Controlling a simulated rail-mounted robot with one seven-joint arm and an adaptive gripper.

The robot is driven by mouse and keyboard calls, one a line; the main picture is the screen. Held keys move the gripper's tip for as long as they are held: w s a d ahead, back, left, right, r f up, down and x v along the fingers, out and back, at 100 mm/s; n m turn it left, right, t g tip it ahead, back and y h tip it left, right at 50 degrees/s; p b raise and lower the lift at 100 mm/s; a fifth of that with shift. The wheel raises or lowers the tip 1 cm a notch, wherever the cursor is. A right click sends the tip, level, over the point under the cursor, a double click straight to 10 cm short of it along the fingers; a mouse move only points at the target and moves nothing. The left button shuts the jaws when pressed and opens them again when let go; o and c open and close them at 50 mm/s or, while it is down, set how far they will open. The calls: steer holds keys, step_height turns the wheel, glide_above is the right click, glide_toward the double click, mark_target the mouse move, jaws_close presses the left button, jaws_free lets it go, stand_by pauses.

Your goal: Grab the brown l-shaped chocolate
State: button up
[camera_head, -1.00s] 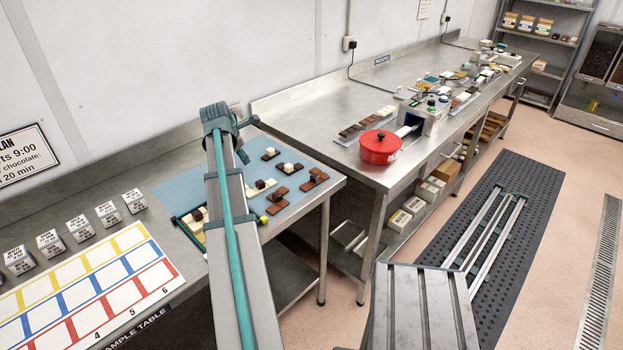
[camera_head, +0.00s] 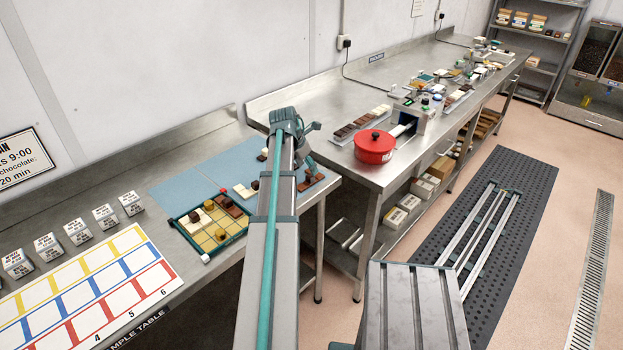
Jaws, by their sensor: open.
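My gripper (camera_head: 308,161) is over the right end of the blue mat (camera_head: 185,186), with its fingers pointing down. It is open. A brown chocolate piece (camera_head: 315,181) with a raised block shows just below the fingers near the mat's right edge. Whether the fingers touch it, and whether it is the L-shaped one, I cannot tell. A white piece with a dark block (camera_head: 245,190) lies left of my arm, and a dark piece (camera_head: 263,154) lies farther back. My arm hides the middle of the mat and any pieces there.
A green-rimmed tray (camera_head: 205,258) with yellow compartments and several blocks stands left of my arm. Labelled cubes (camera_head: 103,216) and a coloured grid sheet (camera_head: 80,290) lie farther left. A red pot (camera_head: 375,147) stands on the neighbouring bench, close to the right of my gripper.

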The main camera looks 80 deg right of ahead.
mark_target(306, 177)
steer(key=shift+p+x, duration=1.1)
steer(key=shift+x, duration=1.75)
steer(key=shift+d+r, duration=0.1)
steer(key=shift+d, duration=0.1)
jaws_close()
